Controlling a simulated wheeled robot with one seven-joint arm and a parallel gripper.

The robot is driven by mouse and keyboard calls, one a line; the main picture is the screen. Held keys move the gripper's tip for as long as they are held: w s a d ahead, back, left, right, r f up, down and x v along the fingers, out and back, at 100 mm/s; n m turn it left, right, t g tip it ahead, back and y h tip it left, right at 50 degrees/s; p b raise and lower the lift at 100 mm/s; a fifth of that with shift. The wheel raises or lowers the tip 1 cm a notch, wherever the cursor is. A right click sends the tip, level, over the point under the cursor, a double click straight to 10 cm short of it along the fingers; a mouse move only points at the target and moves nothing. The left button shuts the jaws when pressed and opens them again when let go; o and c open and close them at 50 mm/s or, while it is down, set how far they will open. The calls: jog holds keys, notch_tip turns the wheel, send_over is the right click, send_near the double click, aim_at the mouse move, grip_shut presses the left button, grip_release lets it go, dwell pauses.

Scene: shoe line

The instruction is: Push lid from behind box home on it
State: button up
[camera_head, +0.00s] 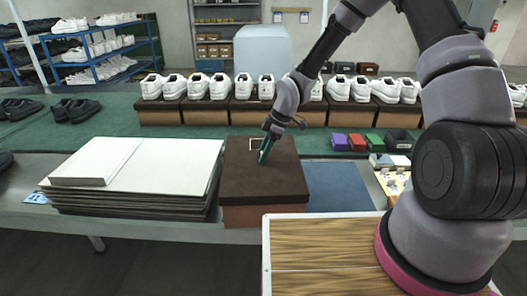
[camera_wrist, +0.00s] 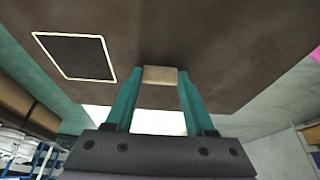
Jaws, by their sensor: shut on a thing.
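The dark brown lid (camera_head: 290,174) lies over the reddish-brown box (camera_head: 266,217) on the bench, left of centre. The lid covers the box top from this angle; whether its far edge is fully down is hidden. A pale-outlined square label is on the lid's far part. My gripper (camera_head: 263,159) comes down from behind onto the lid. In the wrist view, the lid (camera_wrist: 215,40) fills the upper part. There, the teal fingers of my gripper (camera_wrist: 160,76) are shut on a small beige tab (camera_wrist: 160,74) at the lid. The box is hidden in the wrist view.
A stack of white boards (camera_head: 140,158) stands close to the box's left. A blue mat (camera_head: 340,186) lies to its right, with small coloured boxes (camera_head: 355,142) behind. Brown shoeboxes with white shoes (camera_head: 205,110) line the back. A wooden-topped surface (camera_head: 325,245) is in front.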

jog(key=shift+f, duration=0.1)
jog(key=o, duration=1.3)
jog(key=shift+c, duration=0.2)
jog(key=v, duration=0.7)
jog(key=shift+d, duration=0.15)
jog(key=s+d+r+m+t+h, duration=0.2)
jog(key=d+r+m, duration=0.3)
jog(key=d+r, duration=0.3)
jog(key=s+d+r+m+t+h, duration=0.15)
jog(key=d+r+m, duration=0.4)
jog(key=r, duration=0.55)
jog(key=s+d+r+m+t, duration=0.2)
jog(key=s+d+r+m, duration=0.2)
jog(key=s+r+m, duration=0.2)
jog(key=s+d+r+m+t+y, duration=0.1)
jog(key=s+d+r+m+t, duration=0.1)
jog(key=s+d+r+m, duration=0.2)
jog(key=s+r+m, duration=0.2)
jog(key=s+r, duration=0.2)
jog(key=s, duration=0.2)
jog(key=shift+r, duration=0.25)
